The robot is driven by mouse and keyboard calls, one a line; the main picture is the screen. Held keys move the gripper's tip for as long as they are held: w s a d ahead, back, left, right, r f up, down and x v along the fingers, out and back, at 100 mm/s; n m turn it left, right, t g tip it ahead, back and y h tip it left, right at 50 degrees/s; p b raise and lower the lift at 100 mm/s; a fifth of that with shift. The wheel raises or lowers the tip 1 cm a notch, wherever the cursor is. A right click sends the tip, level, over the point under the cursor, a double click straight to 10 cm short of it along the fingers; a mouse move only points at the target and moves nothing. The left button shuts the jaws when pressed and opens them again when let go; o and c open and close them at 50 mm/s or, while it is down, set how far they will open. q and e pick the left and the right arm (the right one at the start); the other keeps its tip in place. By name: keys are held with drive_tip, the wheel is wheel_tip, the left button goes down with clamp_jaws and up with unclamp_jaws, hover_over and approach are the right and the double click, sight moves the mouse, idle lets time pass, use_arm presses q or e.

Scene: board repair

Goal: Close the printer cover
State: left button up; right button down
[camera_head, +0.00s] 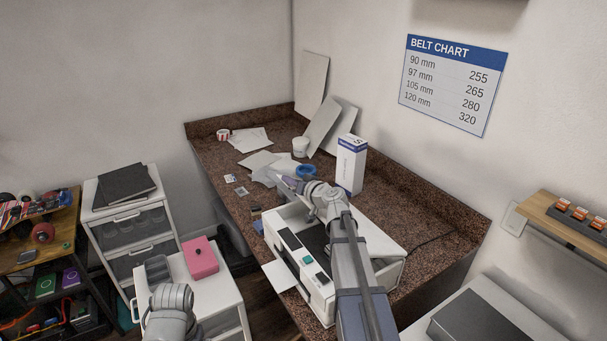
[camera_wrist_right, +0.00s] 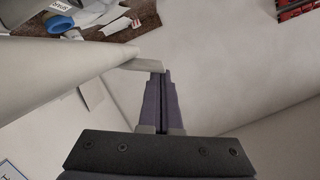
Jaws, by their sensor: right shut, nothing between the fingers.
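The white printer (camera_head: 316,284) stands on the brown speckled counter, with a dark slot and a green button on its front and a flat tray sticking out. My right arm crosses over it and hides much of its top. I cannot clearly make out the cover or how far open it is. My right gripper (camera_head: 284,182) is shut and empty, beyond the printer's far left end in the picture. In the right wrist view its fingers (camera_wrist_right: 158,86) are together, with a pale edge close to the tips. My left arm shows at lower left, its gripper out of view.
A white-blue box (camera_head: 351,164), a blue tape roll (camera_head: 306,171), a white cup (camera_head: 300,147) and loose papers (camera_head: 258,160) lie around the far counter. A white drawer cart with a pink box (camera_head: 201,258) stands left.

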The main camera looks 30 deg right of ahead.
use_arm(q)
wheel_tip(320, 180, down, 9)
drive_tip(key=b, duration=0.7)
drive_tip(key=shift+r, duration=0.15)
use_arm(e)
drive_tip(key=a+f+n, duration=0.1)
drive_tip(key=f, duration=0.2)
drive_tip(key=a+f+n+h, duration=0.1)
drive_tip(key=a+f, duration=0.1)
drive_tip(key=f, duration=0.1)
drive_tip(key=a+f+n, duration=0.1)
drive_tip(key=f, duration=0.2)
drive_tip(key=shift+s+a+f+n, duration=0.15)
drive_tip(key=shift+a+n, duration=0.15)
use_arm(q)
drive_tip(key=shift+r, duration=0.15)
use_arm(e)
drive_tip(key=shift+a+r+p, duration=0.1)
drive_tip(key=shift+r+p, duration=0.4)
drive_tip(key=shift+r, duration=0.15)
use_arm(q)
wheel_tip(320, 180, up, 6)
drive_tip(key=d+p, duration=0.1)
drive_tip(key=p, duration=0.4)
drive_tip(key=shift+s+d, duration=0.25)
use_arm(e)
drive_tip(key=s+r, duration=0.5)
drive_tip(key=s, duration=0.4)
drive_tip(key=shift+s+d, duration=0.35)
drive_tip(key=shift+d, duration=0.1)
